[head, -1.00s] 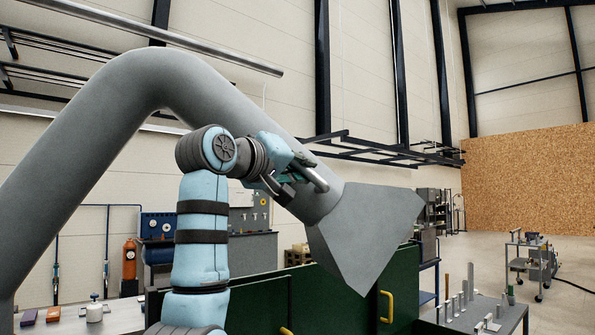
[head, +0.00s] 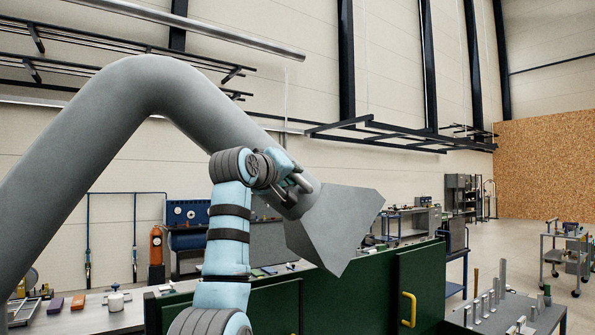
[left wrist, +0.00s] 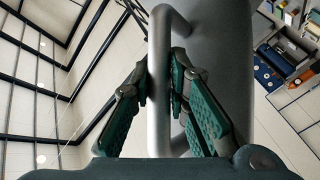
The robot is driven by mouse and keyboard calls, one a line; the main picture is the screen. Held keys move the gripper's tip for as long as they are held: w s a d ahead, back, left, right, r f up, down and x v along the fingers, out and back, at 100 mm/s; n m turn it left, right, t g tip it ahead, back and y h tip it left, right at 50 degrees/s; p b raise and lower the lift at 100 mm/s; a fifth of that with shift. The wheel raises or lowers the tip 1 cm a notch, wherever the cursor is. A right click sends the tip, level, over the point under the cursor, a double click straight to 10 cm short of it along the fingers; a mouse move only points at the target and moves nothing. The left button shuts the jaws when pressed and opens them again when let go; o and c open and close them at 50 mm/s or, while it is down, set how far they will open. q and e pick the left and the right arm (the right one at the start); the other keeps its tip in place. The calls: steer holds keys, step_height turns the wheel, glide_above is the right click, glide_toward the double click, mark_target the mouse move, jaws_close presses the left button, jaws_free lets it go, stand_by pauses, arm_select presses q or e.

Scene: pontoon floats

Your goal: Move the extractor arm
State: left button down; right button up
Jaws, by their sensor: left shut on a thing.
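The extractor arm (head: 140,85) is a thick grey tube. It rises from the left, bends at the top and slopes down right to a flared grey hood (head: 338,225). My left gripper (head: 291,190) is at the lower end of the tube, just above the hood. In the left wrist view my left gripper (left wrist: 160,84) has its green-padded fingers on both sides of a grey bar handle (left wrist: 159,128) on the tube, shut on it. My right gripper is in neither view.
Green cabinets with a yellow handle (head: 409,310) stand below the hood. A grey table with upright posts (head: 503,275) is at the lower right. A bench with a white jar (head: 115,298) is at the lower left. An orange cylinder (head: 156,248) stands behind it.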

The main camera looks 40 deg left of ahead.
arm_select(q)
steer(key=c, duration=1.8)
jaws_free()
steer(key=shift+w+d, duration=0.15)
steer(key=shift+d, duration=0.05)
steer(key=v, duration=1.2)
steer(key=shift+f, duration=0.1)
